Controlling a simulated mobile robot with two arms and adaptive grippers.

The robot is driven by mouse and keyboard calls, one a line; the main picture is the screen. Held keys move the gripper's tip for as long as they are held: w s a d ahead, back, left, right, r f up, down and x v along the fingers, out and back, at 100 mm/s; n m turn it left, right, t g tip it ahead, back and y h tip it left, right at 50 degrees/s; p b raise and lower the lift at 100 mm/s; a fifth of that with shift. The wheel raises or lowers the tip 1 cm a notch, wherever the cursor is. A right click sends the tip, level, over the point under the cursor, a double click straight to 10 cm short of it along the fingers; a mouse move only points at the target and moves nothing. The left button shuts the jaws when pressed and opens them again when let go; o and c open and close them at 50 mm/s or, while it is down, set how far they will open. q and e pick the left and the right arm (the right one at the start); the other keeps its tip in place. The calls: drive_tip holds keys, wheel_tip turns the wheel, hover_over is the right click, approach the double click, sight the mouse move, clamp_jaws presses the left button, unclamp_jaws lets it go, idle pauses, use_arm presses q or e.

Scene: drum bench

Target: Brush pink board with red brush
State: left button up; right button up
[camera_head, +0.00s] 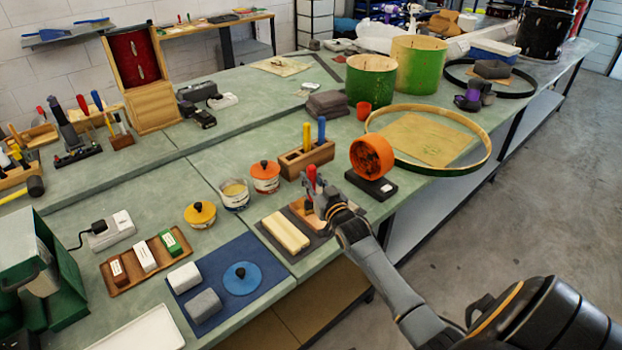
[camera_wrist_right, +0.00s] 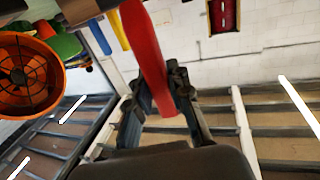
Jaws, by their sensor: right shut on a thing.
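My right gripper (camera_head: 324,202) is shut on the red handle of a brush (camera_head: 312,180) at the bench's front edge. In the right wrist view the red handle (camera_wrist_right: 148,55) stands between the two fingers. The brush's bristles are hidden. A pale yellowish board (camera_head: 285,231) lies on a dark mat (camera_head: 266,236), just left of the gripper. A small wooden piece (camera_head: 299,210) shows beside the gripper, partly covered by it. No board looks clearly pink in these views. My left gripper is not in view.
A wooden holder (camera_head: 294,166) with blue and yellow handles stands behind the gripper. An orange fan (camera_head: 372,158) is close on its right. An orange-lidded can (camera_head: 265,178), an open can (camera_head: 235,195) and a yellow-lidded can (camera_head: 200,215) stand to the left. A blue mat (camera_head: 240,254) holds blocks.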

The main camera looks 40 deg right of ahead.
drive_tip(key=shift+s, duration=0.15)
drive_tip(key=shift+s+d+p, duration=0.15)
drive_tip(key=shift+s+p, duration=0.9)
drive_tip(key=shift+s, duration=0.45)
drive_tip(key=s+p, duration=0.1)
drive_tip(key=s, duration=0.1)
drive_tip(key=shift+s+d+p, duration=0.1)
drive_tip(key=shift+s+p, duration=0.3)
drive_tip(key=shift+w, duration=0.15)
drive_tip(key=shift+w+b, duration=0.5)
drive_tip(key=shift+w, duration=1.05)
